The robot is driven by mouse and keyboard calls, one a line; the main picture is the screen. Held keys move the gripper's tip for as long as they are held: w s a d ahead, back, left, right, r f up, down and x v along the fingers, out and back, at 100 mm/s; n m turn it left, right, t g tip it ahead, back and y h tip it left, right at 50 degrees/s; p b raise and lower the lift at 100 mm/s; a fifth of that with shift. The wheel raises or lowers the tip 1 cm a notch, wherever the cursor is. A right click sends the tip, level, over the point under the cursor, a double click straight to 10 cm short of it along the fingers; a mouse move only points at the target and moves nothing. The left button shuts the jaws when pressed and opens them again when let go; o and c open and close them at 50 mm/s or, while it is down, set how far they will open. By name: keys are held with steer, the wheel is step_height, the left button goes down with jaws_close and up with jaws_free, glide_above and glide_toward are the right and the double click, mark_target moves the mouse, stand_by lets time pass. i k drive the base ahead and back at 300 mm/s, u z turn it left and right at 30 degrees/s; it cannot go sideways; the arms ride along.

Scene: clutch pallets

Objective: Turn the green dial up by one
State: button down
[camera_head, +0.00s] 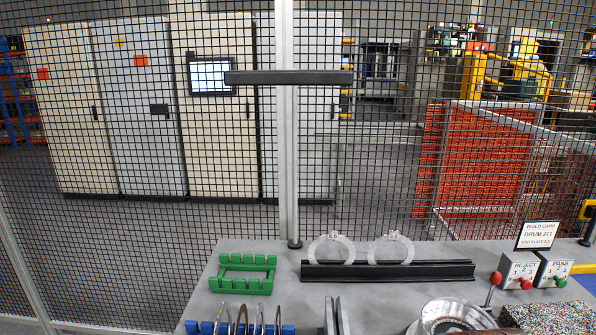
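The green dial (560,282) is a small round knob at the lower right of the grey box marked PASS (555,267). The box stands on the right part of the bench, with the numbers 1, 2 and 3 on its face. I cannot make out which number the dial points to. The box marked REJECT (517,268) stands just left of it with a red dial (526,284). I see no part that I can surely call my gripper, and nothing touches the green dial.
A red-knobbed lever (496,278) stands left of the REJECT box. A build card (538,235) stands behind the boxes. Left are a black rail (390,271) with two clear rings, a green rack (241,285) and two upright grey plates (331,317). A shiny metal drum (448,315) sits in front.

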mark_target(561, 283)
steer(key=z, duration=1.4)
